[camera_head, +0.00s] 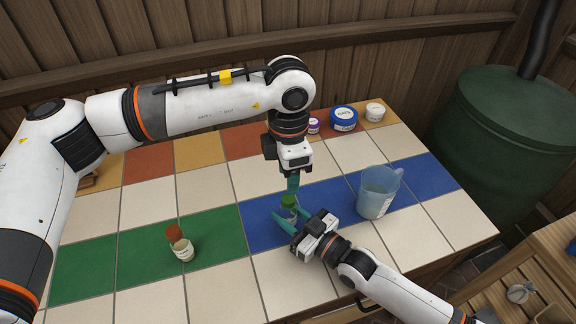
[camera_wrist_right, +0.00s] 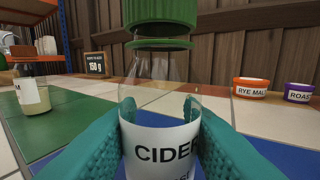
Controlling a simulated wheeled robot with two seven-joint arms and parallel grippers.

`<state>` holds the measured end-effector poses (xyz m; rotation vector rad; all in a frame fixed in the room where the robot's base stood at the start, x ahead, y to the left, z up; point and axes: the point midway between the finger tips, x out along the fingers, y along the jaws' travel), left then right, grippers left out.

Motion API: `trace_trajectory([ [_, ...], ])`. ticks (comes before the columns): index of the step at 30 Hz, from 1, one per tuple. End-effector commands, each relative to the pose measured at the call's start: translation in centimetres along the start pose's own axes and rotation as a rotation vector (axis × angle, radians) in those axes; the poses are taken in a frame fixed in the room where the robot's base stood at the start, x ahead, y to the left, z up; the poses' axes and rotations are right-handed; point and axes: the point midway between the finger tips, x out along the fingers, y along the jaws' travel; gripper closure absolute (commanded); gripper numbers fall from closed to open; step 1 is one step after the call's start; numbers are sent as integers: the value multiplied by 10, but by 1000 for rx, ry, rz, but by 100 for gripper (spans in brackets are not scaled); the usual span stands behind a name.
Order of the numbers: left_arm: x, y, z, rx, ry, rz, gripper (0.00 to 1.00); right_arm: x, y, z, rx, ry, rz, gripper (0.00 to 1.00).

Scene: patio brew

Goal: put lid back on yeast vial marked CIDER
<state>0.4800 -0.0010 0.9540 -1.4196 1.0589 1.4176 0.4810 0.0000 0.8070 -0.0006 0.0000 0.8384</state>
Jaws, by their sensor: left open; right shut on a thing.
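The CIDER vial (camera_wrist_right: 158,140) is clear glass with a white label. It stands upright between the teal fingers of my right gripper (camera_head: 287,222), which is shut on it over the blue tiles. A green lid (camera_wrist_right: 160,12) is above the vial's mouth in the right wrist view, with a thinner green ring under it. In the head view the green lid (camera_head: 288,200) appears at the vial's top; I cannot tell whether it is seated. My left gripper (camera_head: 293,186) points down just above the lid and is open. The lid's contact with its fingers is unclear.
Another vial (camera_head: 183,252) with an orange-brown lid stands on the green tiles at left. A jug (camera_head: 377,193) stands right of the grippers. A blue tub (camera_head: 344,118), a purple tub (camera_head: 313,126) and a white tub (camera_head: 375,112) stand at the back. White tiles in front are clear.

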Motion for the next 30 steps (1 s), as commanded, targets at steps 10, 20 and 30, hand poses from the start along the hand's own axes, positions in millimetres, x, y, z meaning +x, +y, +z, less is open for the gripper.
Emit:
trace_trajectory([
  [10,-5,0,0,-769,0,1,56,0,0,0,0,0,0,100],
  [20,-9,0,0,-1491,-1,1,56,0,0,0,0,0,0,100],
  [30,-12,0,1,-1944,-1,0,56,0,0,0,0,0,0,100],
])
